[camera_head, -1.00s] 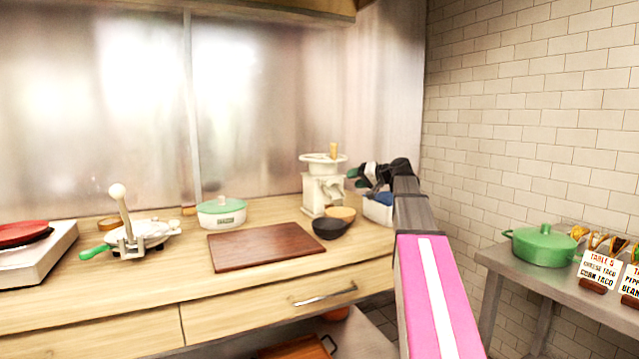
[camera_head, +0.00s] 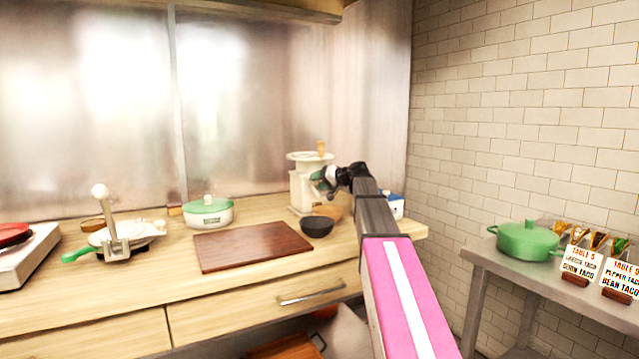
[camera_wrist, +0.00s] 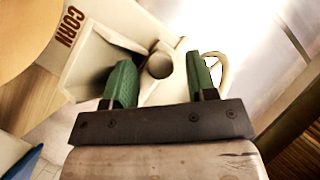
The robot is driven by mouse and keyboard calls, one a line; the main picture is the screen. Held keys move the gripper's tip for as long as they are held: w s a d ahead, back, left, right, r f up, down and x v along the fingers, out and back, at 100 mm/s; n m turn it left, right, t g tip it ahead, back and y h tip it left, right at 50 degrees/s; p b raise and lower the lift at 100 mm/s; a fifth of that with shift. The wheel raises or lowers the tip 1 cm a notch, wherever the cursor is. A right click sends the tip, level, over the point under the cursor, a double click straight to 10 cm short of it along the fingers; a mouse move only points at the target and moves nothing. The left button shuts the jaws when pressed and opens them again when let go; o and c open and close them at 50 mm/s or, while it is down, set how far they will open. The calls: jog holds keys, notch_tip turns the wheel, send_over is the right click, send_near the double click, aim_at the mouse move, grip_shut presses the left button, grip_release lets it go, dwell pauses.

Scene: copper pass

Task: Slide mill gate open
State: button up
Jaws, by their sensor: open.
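The cream-white mill (camera_head: 301,188) stands upright at the back right of the wooden counter. In the wrist view the mill (camera_wrist: 95,62) shows close up, with the word CORN on its side. A short round knob (camera_wrist: 158,63), perhaps the gate's, sticks out of it near a dark opening. My gripper (camera_head: 322,182) is at the mill's right side in the head view. In the wrist view my gripper (camera_wrist: 161,78) is open, with its green fingers on either side of the knob. I cannot tell whether either finger touches it. The gate itself is not clearly visible.
A dark bowl (camera_head: 317,226) and a partly hidden tan bowl (camera_head: 332,211) stand in front of the mill. A blue and white box (camera_head: 397,205) is to the right, behind my arm. A brown board (camera_head: 250,246) lies left of the bowls.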

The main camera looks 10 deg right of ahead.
grip_shut()
jog(key=shift+s+a, duration=0.25)
jog(key=shift+a, duration=0.3)
jog(key=shift+s+a, duration=0.25)
jog(key=shift+a, duration=0.25)
jog(key=shift+s+a+f, duration=0.1)
jog(key=shift+a, duration=0.1)
jog(key=shift+s+a, duration=0.25)
jog(key=shift+a, duration=0.8)
grip_release()
jog(key=shift+w+d, duration=0.1)
jog(key=shift+w, duration=0.05)
jog(key=shift+d, duration=0.1)
